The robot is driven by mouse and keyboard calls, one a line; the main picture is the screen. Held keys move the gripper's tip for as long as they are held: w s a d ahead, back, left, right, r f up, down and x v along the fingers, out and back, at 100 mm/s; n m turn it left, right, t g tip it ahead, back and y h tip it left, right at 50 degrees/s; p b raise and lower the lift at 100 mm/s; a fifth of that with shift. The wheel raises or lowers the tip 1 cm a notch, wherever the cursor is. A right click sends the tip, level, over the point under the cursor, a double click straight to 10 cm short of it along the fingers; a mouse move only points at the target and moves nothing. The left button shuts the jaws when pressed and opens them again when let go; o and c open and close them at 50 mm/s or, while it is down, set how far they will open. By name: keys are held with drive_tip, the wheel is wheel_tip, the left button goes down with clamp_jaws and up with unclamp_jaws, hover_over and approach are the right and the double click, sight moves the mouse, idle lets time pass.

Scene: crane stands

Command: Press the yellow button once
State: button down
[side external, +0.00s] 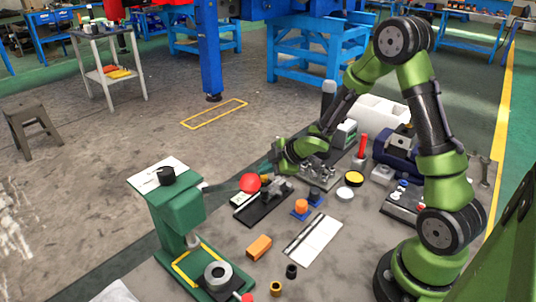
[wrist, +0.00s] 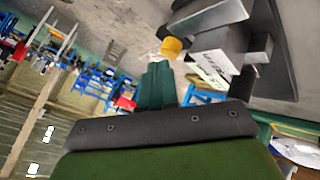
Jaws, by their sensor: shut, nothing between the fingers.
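A round yellow cap (side external: 354,178) on a dark base sits on the grey worktop, right of the middle in the side external view. It looks like the yellow button. My gripper (side external: 275,160) is left of it, above the worktop near a red ball (side external: 250,183). I cannot tell whether this is the same piece. My gripper is shut and empty.
A green press (side external: 178,205) stands at the front left. An orange block (side external: 259,247), a white plate (side external: 313,240) and an orange knob on a blue base (side external: 301,207) lie in front. A red handle (side external: 362,147) stands upright behind the yellow cap.

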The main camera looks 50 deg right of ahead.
drive_tip(key=shift+f, duration=0.45)
idle(0.3)
drive_tip(key=shift+r, duration=0.9)
drive_tip(key=shift+r, duration=2.5)
